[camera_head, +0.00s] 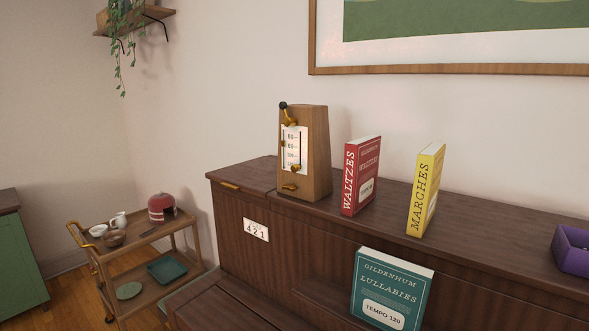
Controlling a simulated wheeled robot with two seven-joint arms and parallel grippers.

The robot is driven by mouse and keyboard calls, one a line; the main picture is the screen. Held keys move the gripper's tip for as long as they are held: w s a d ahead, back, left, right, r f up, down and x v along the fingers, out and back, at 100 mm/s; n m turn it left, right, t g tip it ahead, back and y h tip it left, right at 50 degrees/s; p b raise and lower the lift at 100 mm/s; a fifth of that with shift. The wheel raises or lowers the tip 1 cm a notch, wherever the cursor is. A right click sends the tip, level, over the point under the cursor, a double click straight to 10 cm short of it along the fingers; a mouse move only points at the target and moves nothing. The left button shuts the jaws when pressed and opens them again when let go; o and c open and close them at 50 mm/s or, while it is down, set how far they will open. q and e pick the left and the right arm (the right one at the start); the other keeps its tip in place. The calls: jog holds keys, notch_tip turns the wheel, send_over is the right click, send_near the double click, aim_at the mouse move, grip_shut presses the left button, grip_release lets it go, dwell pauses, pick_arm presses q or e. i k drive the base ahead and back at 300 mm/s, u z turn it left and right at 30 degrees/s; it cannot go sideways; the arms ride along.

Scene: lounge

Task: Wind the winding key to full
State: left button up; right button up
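A wooden metronome (317,155) stands upright on the left part of the dark wooden piano top. Its front has a white scale plate with a dark vertical slot and a small brass slider low on it. A small brass piece (289,187), which looks like a key, sits low on the front below the plate. A brass crank-like arm with a dark knob (283,105) is at the upper left of the metronome. I cannot tell for sure which of these is the winding key, nor how far it is wound. Neither of my grippers is in view.
A red book (361,180) and a yellow book (427,190) stand right of the metronome. A teal book (390,290) stands lower in front. A purple box (573,250) is at the right edge. A wooden cart (150,262) with dishes stands at left.

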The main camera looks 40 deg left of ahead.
aim_at(292, 188)
jog(key=u, duration=1.25)
